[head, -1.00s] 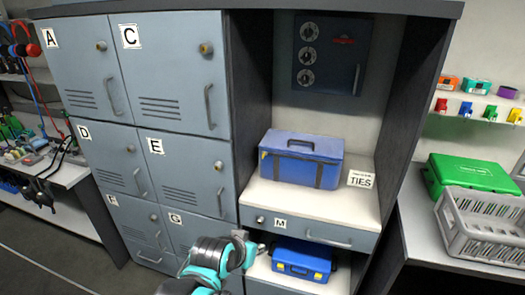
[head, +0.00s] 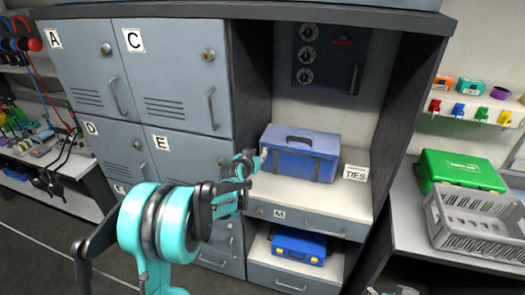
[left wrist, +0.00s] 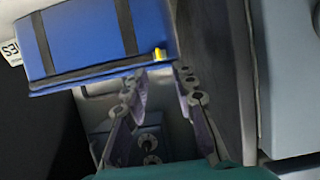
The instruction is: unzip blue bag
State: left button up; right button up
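The blue bag (head: 312,164) with dark straps and a top handle sits closed on the white shelf of the cabinet niche. In the left wrist view the bag (left wrist: 88,35) fills the upper left, with a small yellow tab (left wrist: 160,53) at its corner. My left gripper (head: 254,162) reaches in from the left to the bag's left end. In the wrist view its fingers (left wrist: 160,88) are apart, with nothing between them, just short of the yellow tab. Contact is not clear. A grey piece at the bottom edge, perhaps my right gripper (head: 396,290), is mostly cut off.
A TIES label (head: 355,173) stands right of the bag. Grey lockers (head: 170,75) close in the left side, and a dark cabinet wall (head: 405,95) the right. A smaller blue case (head: 298,246) sits below. A green box (head: 460,170) and grey crate (head: 470,225) are at right.

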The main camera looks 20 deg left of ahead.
pick_arm(q)
jog(key=b+x, duration=0.1)
jog(key=x, duration=0.5)
jog(key=shift+f, duration=0.1)
grip_shut()
